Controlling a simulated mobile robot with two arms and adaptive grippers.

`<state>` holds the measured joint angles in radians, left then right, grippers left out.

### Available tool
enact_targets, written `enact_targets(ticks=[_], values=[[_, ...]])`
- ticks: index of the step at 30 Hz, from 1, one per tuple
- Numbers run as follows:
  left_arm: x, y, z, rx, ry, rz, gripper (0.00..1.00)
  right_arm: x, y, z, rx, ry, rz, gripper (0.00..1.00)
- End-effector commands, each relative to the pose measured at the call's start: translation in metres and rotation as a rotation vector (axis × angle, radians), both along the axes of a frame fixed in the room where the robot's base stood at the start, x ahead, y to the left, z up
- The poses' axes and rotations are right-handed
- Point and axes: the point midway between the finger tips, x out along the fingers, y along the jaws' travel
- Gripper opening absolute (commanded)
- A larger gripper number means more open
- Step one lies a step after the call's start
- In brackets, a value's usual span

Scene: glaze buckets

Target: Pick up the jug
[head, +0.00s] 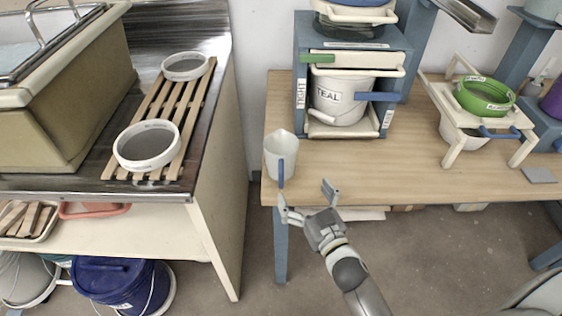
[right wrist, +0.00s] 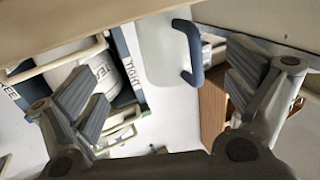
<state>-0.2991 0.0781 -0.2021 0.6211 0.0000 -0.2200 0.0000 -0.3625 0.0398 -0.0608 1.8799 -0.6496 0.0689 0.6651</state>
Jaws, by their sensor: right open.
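The jug (head: 280,153) is white with a spout and a blue handle. It stands upright at the front left corner of the wooden table, with the handle on its near side. My right gripper (head: 305,196) is open and empty, just in front of the table edge, near and slightly right of the jug. In the right wrist view the jug (right wrist: 160,50) and its blue handle show between the spread fingers of the gripper (right wrist: 166,82), beyond them and not visibly touched. My left gripper is not in view.
A blue-grey stand (head: 300,62) with a bucket marked TEAL (head: 335,105) is behind and right of the jug. A cream stand (head: 452,150) holds a green sieve (head: 485,98) further right. A sink counter with a slatted rack (head: 170,120) is left, across a gap.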

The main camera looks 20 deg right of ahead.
Motion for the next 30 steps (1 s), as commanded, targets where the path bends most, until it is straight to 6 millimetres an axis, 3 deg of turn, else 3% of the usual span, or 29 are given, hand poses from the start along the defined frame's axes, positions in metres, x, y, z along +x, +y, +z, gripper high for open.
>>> enact_targets(ticks=[6,14,24,30], values=[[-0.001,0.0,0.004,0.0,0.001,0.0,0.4,0.034,0.005,0.002,0.0,-0.004,0.001,0.99],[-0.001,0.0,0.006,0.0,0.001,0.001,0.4,0.053,0.008,0.002,-0.001,-0.002,0.001,0.99],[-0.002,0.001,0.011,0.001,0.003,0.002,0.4,0.095,0.02,0.005,-0.002,-0.002,0.0,0.99],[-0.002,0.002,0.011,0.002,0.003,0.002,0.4,0.1,0.02,0.004,0.0,-0.001,0.0,0.99]])
